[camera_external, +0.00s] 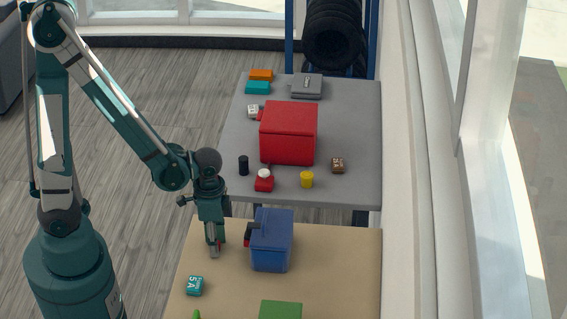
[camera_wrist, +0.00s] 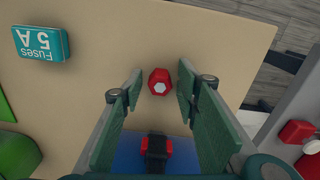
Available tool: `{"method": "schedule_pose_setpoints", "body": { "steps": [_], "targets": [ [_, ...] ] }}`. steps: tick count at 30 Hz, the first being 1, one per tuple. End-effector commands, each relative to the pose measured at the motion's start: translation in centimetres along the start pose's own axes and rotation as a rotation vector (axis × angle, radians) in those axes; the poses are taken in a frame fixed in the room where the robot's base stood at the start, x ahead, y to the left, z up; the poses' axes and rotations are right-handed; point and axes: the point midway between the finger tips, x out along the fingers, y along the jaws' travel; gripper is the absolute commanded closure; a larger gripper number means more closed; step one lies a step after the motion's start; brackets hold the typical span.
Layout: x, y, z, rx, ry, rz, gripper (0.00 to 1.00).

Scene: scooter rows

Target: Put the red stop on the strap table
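In the external view only a sliver of red (camera_external: 218,247) shows beside my fingers. My gripper (camera_wrist: 157,88) is open above it, pointing down, with one finger to each side and a gap on both sides. My gripper (camera_external: 214,248) shows in the external view left of the blue box. A grey table (camera_external: 350,185) stands behind the tan table (camera_external: 340,270). I cannot tell for certain which one is the strap table.
The blue box (camera_external: 272,243) has a black-and-red item (camera_external: 252,231) at its left edge. A teal fuse box (camera_external: 195,285) and green items (camera_external: 281,309) are nearby. A red box (camera_external: 289,133) and several small items occupy the grey table; its right side has free room.

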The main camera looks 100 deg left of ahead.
Motion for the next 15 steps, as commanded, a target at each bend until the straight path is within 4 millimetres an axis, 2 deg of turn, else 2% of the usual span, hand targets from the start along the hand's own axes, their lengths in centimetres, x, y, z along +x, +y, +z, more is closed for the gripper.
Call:
{"method": "schedule_pose_setpoints", "body": {
  "steps": [8,15],
  "targets": [
    [-0.2,0.0,0.0,0.000,0.000,0.000,0.68],
    [-1.2,0.0,0.0,0.000,0.000,0.000,0.68]
  ]
}}
